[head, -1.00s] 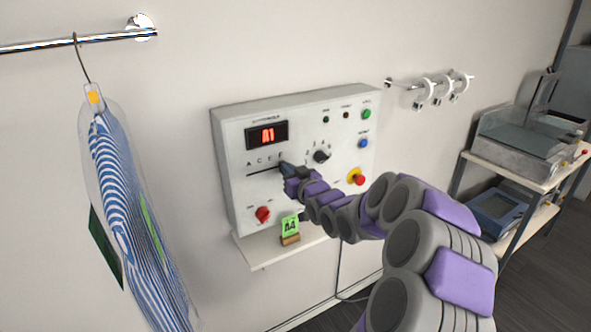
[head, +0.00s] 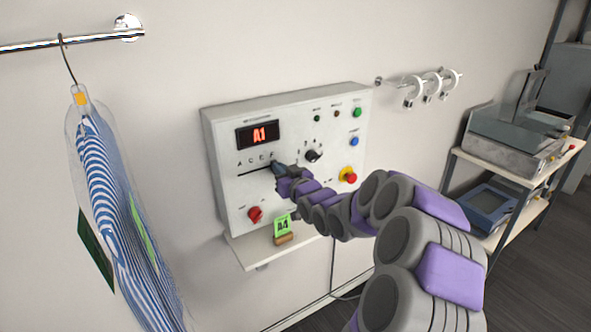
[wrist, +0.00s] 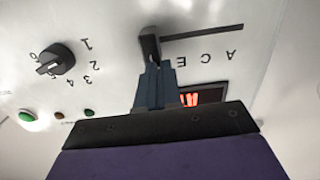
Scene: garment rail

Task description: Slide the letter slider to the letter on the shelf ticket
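The control box (head: 228,200) hangs on the wall. Its red display (head: 258,134) seems to read A1. Below it is a row of letters beginning with A and C, over a dark slot (head: 252,173). The black letter slider (wrist: 150,45) shows in the wrist view, well away from the A, past the E. My gripper (head: 277,168) is at the slider; its fingers (wrist: 155,82) are close together with their tips at the knob, seemingly shut on it. They hide part of the slot. The green shelf ticket (head: 282,226) reads A4 and stands on the small shelf (head: 250,250).
A number dial (head: 313,156) sits right of the slot, a red knob (head: 255,214) below it, and a red stop button (head: 350,178) at lower right. A striped garment (head: 120,210) hangs at left. A rack (head: 500,165) with equipment stands at right.

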